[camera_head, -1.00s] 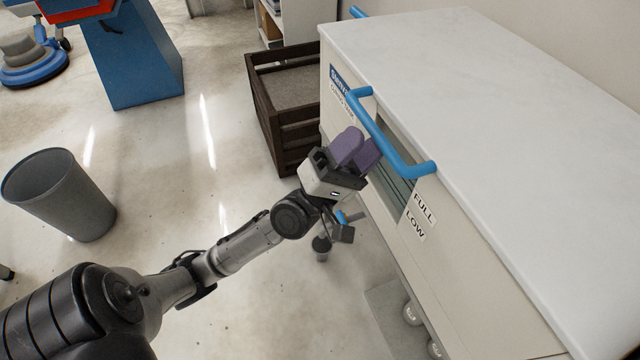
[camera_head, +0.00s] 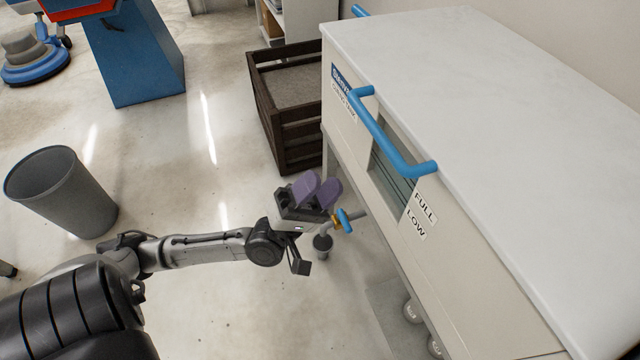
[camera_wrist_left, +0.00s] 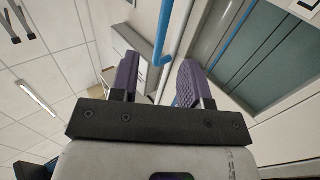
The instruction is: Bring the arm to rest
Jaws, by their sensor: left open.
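My left arm reaches in from the left of the head view. Its gripper (camera_head: 318,188) is open, with two purple finger pads apart and nothing between them. It hangs in the air left of the white cabinet (camera_head: 480,120), close to a small tap with a blue handle (camera_head: 346,221). I cannot tell whether it touches the tap. In the left wrist view the open fingers (camera_wrist_left: 158,80) point up past a blue rail (camera_wrist_left: 165,40). My right gripper is in neither view.
The cabinet's blue handle rail (camera_head: 390,140) juts out over its front. A dark wooden crate (camera_head: 290,130) stands behind the gripper. A grey bin (camera_head: 62,190) stands at the left. Open concrete floor lies between the bin and the crate.

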